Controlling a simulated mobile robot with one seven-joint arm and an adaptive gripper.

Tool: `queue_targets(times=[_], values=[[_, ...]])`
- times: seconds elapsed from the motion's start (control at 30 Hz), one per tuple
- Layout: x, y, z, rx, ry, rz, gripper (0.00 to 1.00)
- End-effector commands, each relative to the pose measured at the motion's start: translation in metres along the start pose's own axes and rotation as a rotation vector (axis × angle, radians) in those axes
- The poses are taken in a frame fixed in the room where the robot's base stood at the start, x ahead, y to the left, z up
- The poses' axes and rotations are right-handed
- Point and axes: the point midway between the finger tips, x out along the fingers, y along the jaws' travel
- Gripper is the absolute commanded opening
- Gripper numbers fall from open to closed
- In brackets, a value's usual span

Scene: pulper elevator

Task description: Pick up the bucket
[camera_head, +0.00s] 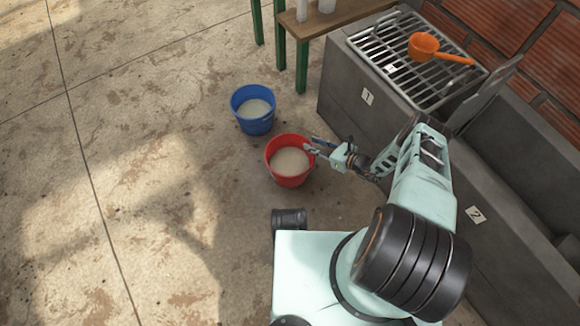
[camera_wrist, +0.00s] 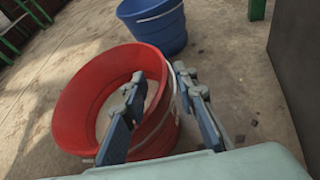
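A red bucket (camera_head: 287,180) with pale contents stands on the floor, left of the grey concrete block. In the wrist view the red bucket (camera_wrist: 72,100) fills the left and middle. A blue bucket (camera_head: 254,126), also with pale contents, stands just behind it and shows at the top of the wrist view (camera_wrist: 162,28). My gripper (camera_head: 312,144) is at the right rim of the red bucket. In the wrist view my gripper (camera_wrist: 160,75) is open, one finger over the inside of the bucket and the other outside, the rim between them with visible gaps.
The concrete block (camera_head: 345,110) marked 1 carries a metal grate (camera_head: 400,62) with an orange ladle (camera_head: 424,45). A wooden bench (camera_head: 340,14) with green legs stands behind the buckets. The floor (camera_head: 150,150) at left is clear.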

Motion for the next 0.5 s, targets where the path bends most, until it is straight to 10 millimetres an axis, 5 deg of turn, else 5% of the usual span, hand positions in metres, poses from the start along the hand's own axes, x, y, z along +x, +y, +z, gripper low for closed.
queue_targets(times=[0.3,0.5], values=[[0.042,0.002,-0.003,-0.003,0.001,0.004,0.27],[0.052,0.001,-0.001,-0.001,0.0,0.001,0.27]])
